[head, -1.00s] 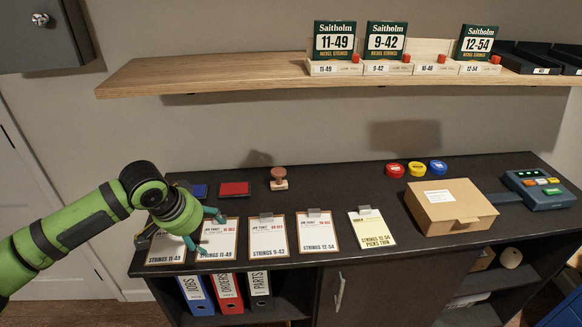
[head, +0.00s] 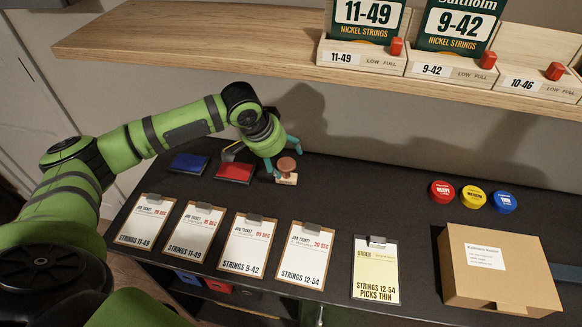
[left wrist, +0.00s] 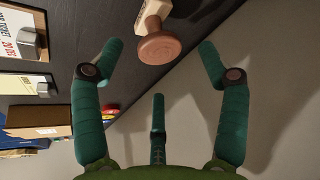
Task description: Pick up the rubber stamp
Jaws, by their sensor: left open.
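The rubber stamp (head: 286,169) has a round reddish-brown handle and a pale wooden base, and stands upright on the dark counter (head: 340,215) near the wall. It also shows in the left wrist view (left wrist: 158,46), at the top between the fingers. My left gripper (head: 284,160) is open, with its teal fingers around or just beside the stamp's handle; I cannot tell whether they touch it. In the left wrist view the left gripper (left wrist: 155,75) has its fingers spread and nothing held between them. My right gripper is not in view.
A red ink pad (head: 234,173) and a blue ink pad (head: 189,163) lie left of the stamp. Several clipboards with tickets (head: 245,246) line the front. Three round tins, one yellow (head: 473,199), and a cardboard box (head: 500,270) are at right. A wooden shelf (head: 250,40) overhangs the counter.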

